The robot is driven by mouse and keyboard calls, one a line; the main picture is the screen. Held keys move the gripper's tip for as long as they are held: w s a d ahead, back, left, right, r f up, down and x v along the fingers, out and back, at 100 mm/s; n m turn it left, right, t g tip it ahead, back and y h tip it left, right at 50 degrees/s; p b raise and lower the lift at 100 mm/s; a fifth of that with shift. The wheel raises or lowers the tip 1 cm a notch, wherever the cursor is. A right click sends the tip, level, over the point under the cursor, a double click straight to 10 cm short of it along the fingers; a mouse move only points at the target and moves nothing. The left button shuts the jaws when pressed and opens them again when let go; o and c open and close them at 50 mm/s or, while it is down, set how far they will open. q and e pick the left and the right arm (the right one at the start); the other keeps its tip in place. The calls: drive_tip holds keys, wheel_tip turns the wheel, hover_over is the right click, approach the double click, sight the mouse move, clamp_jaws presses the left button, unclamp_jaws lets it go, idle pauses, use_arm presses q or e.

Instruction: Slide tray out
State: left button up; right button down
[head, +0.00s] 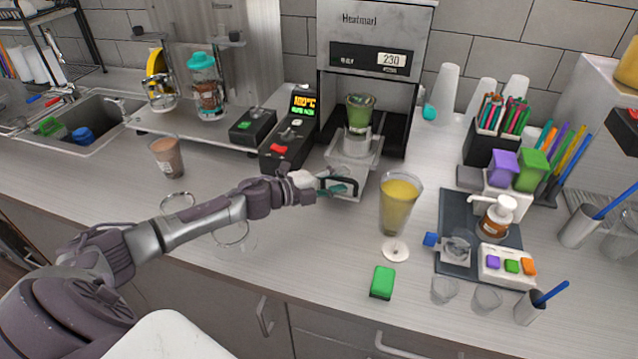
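The cup sealer (375,30) stands at the back middle and its display reads 230. Its light grey tray (352,150) projects from the front, with a black handle (353,183) at its near end. A cup of green drink (360,115) stands upright over the tray, inside the sealer's opening. My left gripper (331,184) reaches in from the left and its teal-tipped fingers are at the handle. They overlap the handle in the picture, and I cannot tell whether they are closed on it. My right gripper is not in view.
A tall cup of yellow drink (398,205) stands close to the right of the tray. A white disc (395,249) and a green block (382,282) lie nearer. A black box with buttons (290,140) is left of the sealer. A brown drink cup (168,158) stands farther left.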

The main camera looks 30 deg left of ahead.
use_arm(q)
drive_tip(key=v, duration=1.1)
drive_tip(key=shift+s+a, duration=0.1)
